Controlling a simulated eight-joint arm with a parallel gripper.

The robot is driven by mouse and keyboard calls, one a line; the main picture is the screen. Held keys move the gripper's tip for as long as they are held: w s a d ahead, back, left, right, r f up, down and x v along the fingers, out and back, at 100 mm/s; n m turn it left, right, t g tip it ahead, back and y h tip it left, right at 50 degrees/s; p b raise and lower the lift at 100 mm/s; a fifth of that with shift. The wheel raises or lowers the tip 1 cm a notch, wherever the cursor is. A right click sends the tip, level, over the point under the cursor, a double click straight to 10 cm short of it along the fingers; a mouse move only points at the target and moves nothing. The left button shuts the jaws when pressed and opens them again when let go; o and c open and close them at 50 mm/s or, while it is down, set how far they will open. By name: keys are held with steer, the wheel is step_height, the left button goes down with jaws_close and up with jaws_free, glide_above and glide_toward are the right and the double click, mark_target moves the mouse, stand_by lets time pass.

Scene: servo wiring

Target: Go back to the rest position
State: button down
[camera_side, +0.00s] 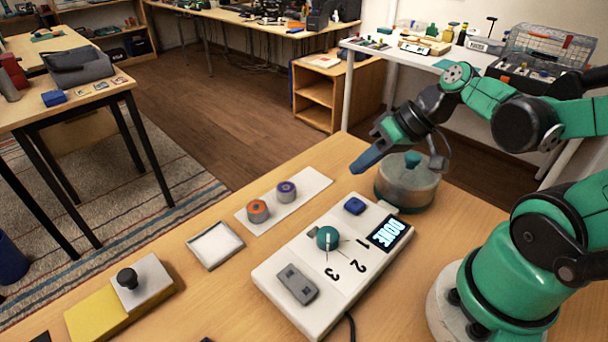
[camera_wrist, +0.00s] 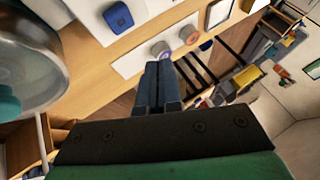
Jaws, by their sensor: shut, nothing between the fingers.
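My gripper (camera_side: 370,160) is raised above the wooden table in the side view, left of and above the round metal pot with a green knob (camera_side: 408,178). Its blue fingers are shut together and hold nothing; they also show in the wrist view (camera_wrist: 157,88). The white control box (camera_side: 275,262) lies below it on the table. The box has a blue button (camera_side: 354,205), a green dial (camera_side: 327,238) beside the numbers 1, 2 and 3, a grey switch (camera_side: 297,284), and a lit display (camera_side: 388,233) that appears to read DONE.
A white strip (camera_side: 313,181) bears an orange-topped spool (camera_side: 257,211) and a purple-topped spool (camera_side: 286,191). A square white tray (camera_side: 215,245) and a yellow block with a black knob (camera_side: 127,279) stand at the left. The air above the box is clear.

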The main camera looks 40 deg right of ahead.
steer(key=shift+w+a+h, duration=0.2)
steer(key=shift+a+h, duration=0.15)
steer(key=shift+h, duration=0.25)
steer(key=r+h, duration=0.1)
steer(key=w+a+r+n+h, duration=0.1)
steer(key=w+r+t+h, duration=0.1)
steer(key=shift+a+n, duration=0.4)
steer(key=r+g, duration=0.1)
steer(key=g, duration=0.1)
steer(key=s+d+r+g, duration=0.1)
steer(key=r+g, duration=0.1)
steer(key=d+r+g, duration=0.1)
steer(key=g, duration=0.2)
steer(key=shift+s+d+r, duration=0.2)
steer(key=shift+s+r, duration=0.15)
steer(key=shift+s, duration=0.05)
